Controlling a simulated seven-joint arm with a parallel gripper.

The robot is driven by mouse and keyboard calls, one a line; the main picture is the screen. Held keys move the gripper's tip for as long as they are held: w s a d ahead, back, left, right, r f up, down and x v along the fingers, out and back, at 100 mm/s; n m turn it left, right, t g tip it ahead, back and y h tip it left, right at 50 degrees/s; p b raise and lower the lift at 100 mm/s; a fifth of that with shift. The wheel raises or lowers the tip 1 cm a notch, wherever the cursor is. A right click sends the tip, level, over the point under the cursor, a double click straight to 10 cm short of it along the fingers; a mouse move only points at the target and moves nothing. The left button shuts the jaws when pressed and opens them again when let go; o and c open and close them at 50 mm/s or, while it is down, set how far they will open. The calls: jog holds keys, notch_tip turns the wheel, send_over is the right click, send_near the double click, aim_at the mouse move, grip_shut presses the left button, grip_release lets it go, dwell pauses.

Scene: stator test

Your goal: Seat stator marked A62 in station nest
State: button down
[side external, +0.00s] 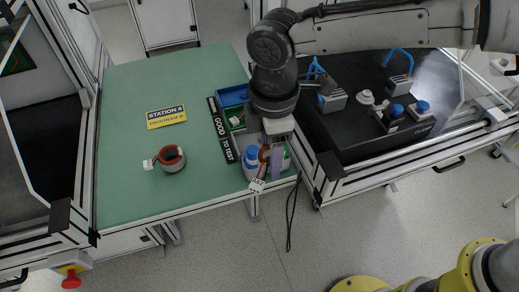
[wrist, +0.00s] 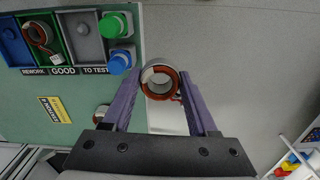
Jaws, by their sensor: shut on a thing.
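My gripper (wrist: 160,90) is shut on a stator (wrist: 147,75), a ring with red-brown windings and a grey core. The purple fingers hold it from both sides. In the side external view my gripper (side external: 271,165) holds it above the front right edge of the green bench, and a white tag (side external: 257,185) hangs below; I cannot read its mark surely. A second stator (side external: 172,159) lies on the green mat with a white connector. A third stator (wrist: 39,35) lies in the green bin. I cannot tell which fixture on the black bench is the station nest.
Bins in blue (wrist: 15,43), green (wrist: 56,55) and grey (wrist: 85,40) stand above a REWORK, GOOD, TO TEST strip (side external: 222,130). Blue (wrist: 118,63) and green cylinders stand beside them. The black bench (side external: 345,135) at right carries fixtures (side external: 390,118) with blue parts. A metal rail borders it.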

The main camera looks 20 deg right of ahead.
jog(key=w+d+r+n, duration=0.1)
jog(key=w+d+n, duration=0.2)
jog(key=d, duration=0.4)
jog(key=w+d+n, duration=0.4)
jog(key=w+d, duration=0.2)
jog(key=d, duration=0.2)
jog(key=w+d+r+n, duration=0.1)
jog(key=w+d+n, duration=0.2)
jog(key=d, duration=0.5)
jog(key=shift+w+d+r+n, duration=0.1)
jog(key=shift+w+r+n, duration=0.1)
jog(key=shift+w, duration=0.25)
jog(key=shift+w+r+n, duration=0.15)
jog(key=shift+w+n, duration=0.05)
jog(key=shift+w, duration=0.25)
jog(key=m, duration=0.2)
send_over(368, 91)
jog(key=shift+r, duration=0.15)
jog(key=shift+f, duration=2.4)
jog(key=shift+f, duration=0.35)
jog(key=shift+f, duration=0.35)
